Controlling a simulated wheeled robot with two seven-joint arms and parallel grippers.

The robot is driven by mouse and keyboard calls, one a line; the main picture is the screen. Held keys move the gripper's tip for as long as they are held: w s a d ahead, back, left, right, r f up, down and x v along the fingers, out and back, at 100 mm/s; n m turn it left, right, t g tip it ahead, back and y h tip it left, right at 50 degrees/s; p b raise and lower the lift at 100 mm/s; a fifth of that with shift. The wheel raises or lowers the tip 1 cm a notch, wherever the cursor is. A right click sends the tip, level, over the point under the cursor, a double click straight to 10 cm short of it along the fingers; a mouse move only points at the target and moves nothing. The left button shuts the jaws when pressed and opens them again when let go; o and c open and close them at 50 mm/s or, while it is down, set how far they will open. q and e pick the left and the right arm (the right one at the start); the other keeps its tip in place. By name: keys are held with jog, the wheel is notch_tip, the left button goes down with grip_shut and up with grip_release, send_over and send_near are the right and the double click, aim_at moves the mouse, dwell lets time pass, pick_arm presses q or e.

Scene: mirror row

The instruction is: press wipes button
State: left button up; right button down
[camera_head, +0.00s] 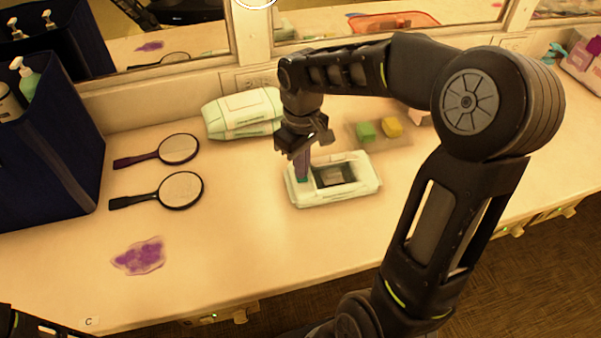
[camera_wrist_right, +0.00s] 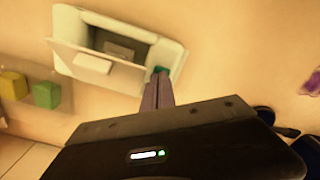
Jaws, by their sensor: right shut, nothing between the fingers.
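A white wipes box (camera_head: 362,190) lies on the counter with a dark opening in its top. In the right wrist view the box (camera_wrist_right: 172,62) has its flap (camera_wrist_right: 98,66) standing raised. A green button (camera_head: 302,179) is at the box's left end; it also shows in the wrist view (camera_wrist_right: 160,70). My right gripper (camera_head: 302,168) points down with its fingers shut and empty, the tips at the button and partly covering it. I cannot tell whether they touch it. My left gripper is out of view.
A white and green pack (camera_head: 243,112) lies behind. Green (camera_head: 366,131) and yellow (camera_head: 392,127) blocks sit on a mat behind the box. Two hand mirrors (camera_head: 180,149) (camera_head: 182,190), a purple stain (camera_head: 139,257) and a dark blue caddy (camera_head: 45,150) are left. The front middle is clear.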

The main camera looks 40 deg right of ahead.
notch_tip(320, 180, up, 7)
jog(key=p, duration=0.5)
jog(key=shift+p, duration=0.3)
dwell(1.2)
